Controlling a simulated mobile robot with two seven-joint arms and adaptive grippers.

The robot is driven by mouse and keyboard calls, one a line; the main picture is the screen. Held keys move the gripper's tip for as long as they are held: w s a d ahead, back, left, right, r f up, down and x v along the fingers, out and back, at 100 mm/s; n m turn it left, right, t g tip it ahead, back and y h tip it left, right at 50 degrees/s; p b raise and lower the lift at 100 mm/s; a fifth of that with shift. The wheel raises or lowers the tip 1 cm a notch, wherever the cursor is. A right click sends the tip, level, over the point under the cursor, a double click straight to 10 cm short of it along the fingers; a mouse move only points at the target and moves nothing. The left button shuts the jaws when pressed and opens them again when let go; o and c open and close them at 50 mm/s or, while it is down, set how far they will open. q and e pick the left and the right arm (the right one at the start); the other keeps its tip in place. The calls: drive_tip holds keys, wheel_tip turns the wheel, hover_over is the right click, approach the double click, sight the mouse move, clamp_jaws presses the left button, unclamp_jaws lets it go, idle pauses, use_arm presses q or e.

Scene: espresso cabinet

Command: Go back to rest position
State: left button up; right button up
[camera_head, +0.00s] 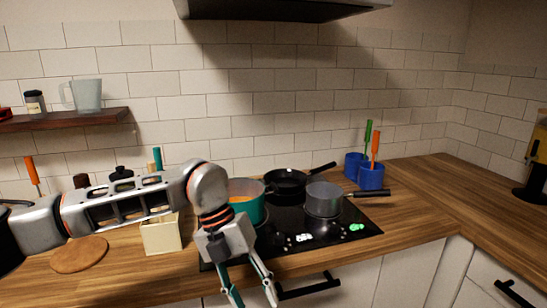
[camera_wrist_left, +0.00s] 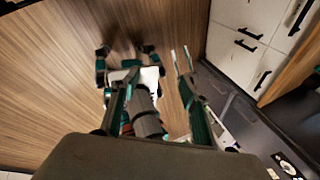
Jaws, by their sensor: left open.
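My left arm (camera_head: 130,205) reaches in from the left in the head view, across the front of the counter. Its gripper (camera_head: 255,296) hangs pointing down in front of the cooktop's (camera_head: 345,232) near edge, with its fingers apart and nothing between them. In the left wrist view the open fingers (camera_wrist_left: 157,62) point over the wood-look floor, toward my own base. My right gripper does not show in the head view, and I cannot make it out in the wrist view.
On the cooktop are a teal pot (camera_head: 248,205) partly behind my arm, a black pan (camera_head: 287,180) and a grey saucepan (camera_head: 323,198). Blue utensil cups (camera_head: 371,178) stand right. A cream box (camera_head: 162,236) and round board (camera_head: 79,255) lie left.

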use_arm(q)
drive_tip(key=s+d+m+g+h, duration=0.1)
drive_tip(key=s+d+g+h, duration=0.3)
drive_tip(key=s+d+h, duration=0.55)
drive_tip(key=d+r+n+t+h, duration=0.35)
drive_tip(key=d+r+h, duration=0.25)
drive_tip(key=d, duration=0.2)
drive_tip(key=w+a+f+n+t, duration=0.3)
drive_tip(key=w+a+n+t, duration=0.45)
drive_tip(key=n+t, duration=0.6)
drive_tip(key=w+a+f+n+t+y, duration=0.3)
drive_tip(key=a+f+n+t+y, duration=0.3)
drive_tip(key=a+f+n+y, duration=0.35)
drive_tip(key=s+a+f+n+g+y, duration=0.1)
drive_tip(key=s+a+f+n+y, duration=0.1)
drive_tip(key=s+a+f, duration=0.3)
drive_tip(key=s+a+f+n+g+y, duration=0.2)
drive_tip(key=s+a+f, duration=0.3)
drive_tip(key=f, duration=0.8)
drive_tip(key=s+a+f+n+g+y, duration=0.2)
drive_tip(key=s+a+f, duration=0.4)
drive_tip(key=f, duration=0.3)
drive_tip(key=shift+a+n+y, duration=0.3)
drive_tip(key=shift+n+y, duration=0.5)
drive_tip(key=shift+n, duration=0.25)
